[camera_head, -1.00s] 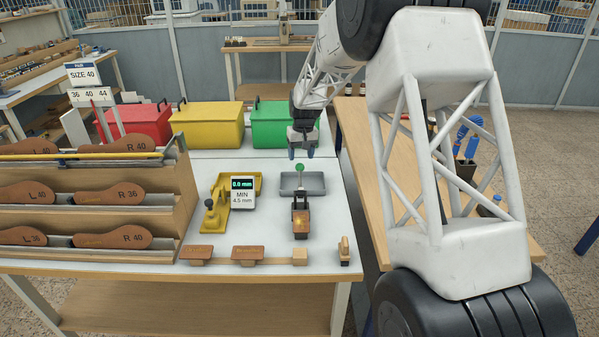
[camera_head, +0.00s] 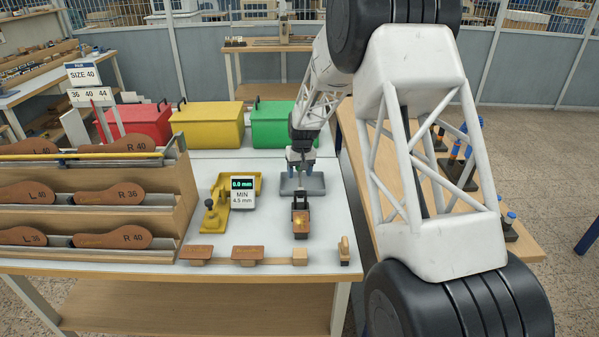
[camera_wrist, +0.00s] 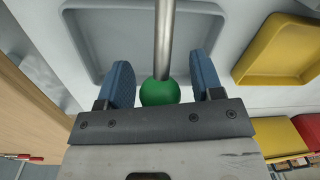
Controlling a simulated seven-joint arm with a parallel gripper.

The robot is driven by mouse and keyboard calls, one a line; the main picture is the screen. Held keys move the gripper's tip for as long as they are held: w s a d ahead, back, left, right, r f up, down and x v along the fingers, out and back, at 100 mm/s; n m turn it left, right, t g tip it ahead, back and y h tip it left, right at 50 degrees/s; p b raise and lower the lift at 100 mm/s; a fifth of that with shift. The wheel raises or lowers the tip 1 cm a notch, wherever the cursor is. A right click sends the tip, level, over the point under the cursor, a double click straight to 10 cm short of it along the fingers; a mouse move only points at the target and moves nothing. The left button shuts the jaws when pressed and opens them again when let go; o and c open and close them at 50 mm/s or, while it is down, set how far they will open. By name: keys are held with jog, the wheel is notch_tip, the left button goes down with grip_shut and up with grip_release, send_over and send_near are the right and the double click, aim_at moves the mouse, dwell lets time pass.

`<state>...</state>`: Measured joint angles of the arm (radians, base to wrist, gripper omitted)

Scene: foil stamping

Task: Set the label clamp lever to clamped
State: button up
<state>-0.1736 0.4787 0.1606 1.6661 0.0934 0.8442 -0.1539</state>
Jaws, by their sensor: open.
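The lever shows in the wrist view as a metal rod (camera_wrist: 164,40) ending in a green ball knob (camera_wrist: 160,93). The knob lies between the two blue fingers of my gripper (camera_wrist: 163,75), with a visible gap on both sides. In the head view my gripper (camera_head: 300,172) is low, just behind the small clamp device (camera_head: 301,224), which has a brown piece on its top. The gripper hides the knob there. My gripper is open and holds nothing.
A grey tray (camera_head: 317,186) lies behind the clamp device. A yellow thickness gauge (camera_head: 213,217) with a display and a yellow tray stand to the left. Red, yellow (camera_head: 208,128) and green bins line the back. Insole racks (camera_head: 100,187) fill the left side.

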grip_shut()
